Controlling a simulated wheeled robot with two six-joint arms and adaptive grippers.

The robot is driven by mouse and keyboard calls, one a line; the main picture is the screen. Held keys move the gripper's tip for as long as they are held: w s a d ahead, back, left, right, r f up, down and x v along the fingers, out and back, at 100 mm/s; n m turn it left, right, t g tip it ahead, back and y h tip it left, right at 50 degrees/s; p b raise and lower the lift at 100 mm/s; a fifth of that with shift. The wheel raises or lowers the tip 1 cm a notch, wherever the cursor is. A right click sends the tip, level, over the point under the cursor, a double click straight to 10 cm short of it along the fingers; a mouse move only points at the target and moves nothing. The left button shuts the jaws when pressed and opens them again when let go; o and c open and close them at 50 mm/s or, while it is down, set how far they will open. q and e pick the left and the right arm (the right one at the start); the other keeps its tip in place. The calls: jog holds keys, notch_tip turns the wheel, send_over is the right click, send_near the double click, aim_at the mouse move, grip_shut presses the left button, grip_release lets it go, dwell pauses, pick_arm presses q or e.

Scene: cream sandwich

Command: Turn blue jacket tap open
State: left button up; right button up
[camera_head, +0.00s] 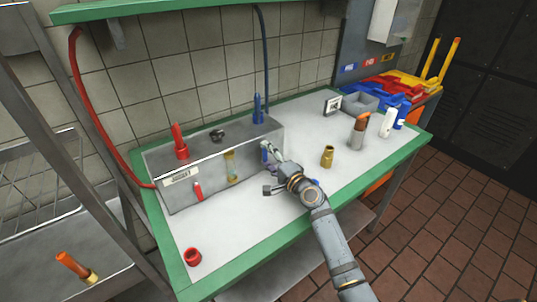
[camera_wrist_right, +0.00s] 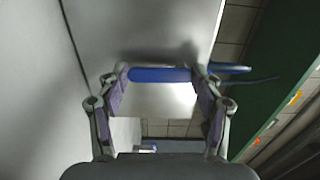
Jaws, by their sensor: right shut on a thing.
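A grey metal box (camera_head: 215,165) sits at the left of the bench, with a red tap lever (camera_head: 198,191) hanging on its front. A blue fitting (camera_head: 258,108) stands upright on its right top end. My right gripper (camera_head: 268,150) is at the front right of the box, where it mostly hides the blue tap. In the right wrist view, a blue lever (camera_wrist_right: 160,75) lies crosswise between the fingertips of my right gripper (camera_wrist_right: 160,70), which is shut on it. A blue piece (camera_wrist_right: 232,68) also shows beyond the right finger. My left gripper is in no view.
A brass fitting (camera_head: 328,156), a grey cup with an orange-topped item (camera_head: 356,137) and a white bottle (camera_head: 389,122) stand to the right. A red ring (camera_head: 193,257) lies near the bench's front left corner.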

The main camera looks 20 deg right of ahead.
dwell(0.6)
jog(key=o, duration=1.2)
jog(key=shift+c, duration=0.2)
jog(key=v, duration=1.2)
